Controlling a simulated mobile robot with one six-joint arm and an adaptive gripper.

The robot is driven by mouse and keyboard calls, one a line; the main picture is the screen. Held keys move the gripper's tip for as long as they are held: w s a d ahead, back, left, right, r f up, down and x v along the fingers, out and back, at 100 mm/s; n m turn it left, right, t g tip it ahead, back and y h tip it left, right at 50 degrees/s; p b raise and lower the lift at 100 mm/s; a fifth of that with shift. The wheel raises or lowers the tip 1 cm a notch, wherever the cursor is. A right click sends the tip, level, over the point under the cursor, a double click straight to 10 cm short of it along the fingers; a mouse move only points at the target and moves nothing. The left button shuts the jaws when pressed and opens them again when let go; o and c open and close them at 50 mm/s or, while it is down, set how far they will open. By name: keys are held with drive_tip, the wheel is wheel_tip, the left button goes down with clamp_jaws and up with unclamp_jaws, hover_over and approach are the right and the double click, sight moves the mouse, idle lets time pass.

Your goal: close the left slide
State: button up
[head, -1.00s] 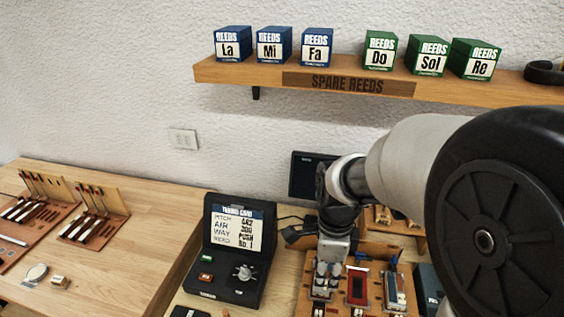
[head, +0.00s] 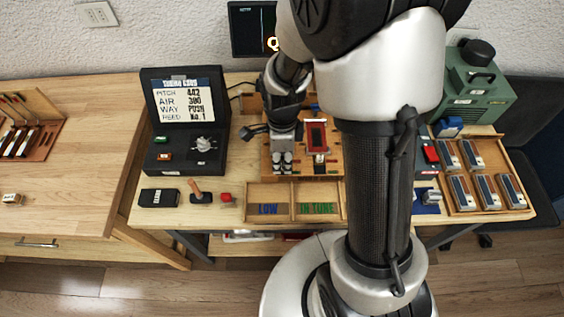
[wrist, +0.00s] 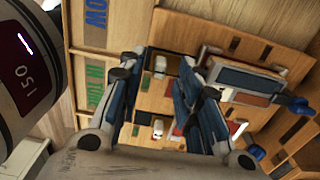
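My gripper (head: 282,163) points down over the left part of a wooden board (head: 331,166) on the workbench. In the wrist view my gripper (wrist: 158,104) is open, with a clear gap between its blue-grey fingers. Between them, on the board, I see two small pale blocks in dark slots: an upper one (wrist: 160,66) and a lower one (wrist: 157,128) beside a red patch. The upper one appears to be the left slide, but I cannot tell for sure or how far it is open. No contact is visible. In the head view my gripper hides this spot.
A red-framed piece (head: 316,136) stands on the board, right of my gripper. A tray marked LOW and IN TUNE (head: 293,198) lies in front. A black tuning unit (head: 186,165) stands left, and a tray of several reed pieces (head: 487,207) right.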

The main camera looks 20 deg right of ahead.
drive_tip(key=shift+f, duration=0.7)
drive_tip(key=shift+c, duration=0.4)
clamp_jaws()
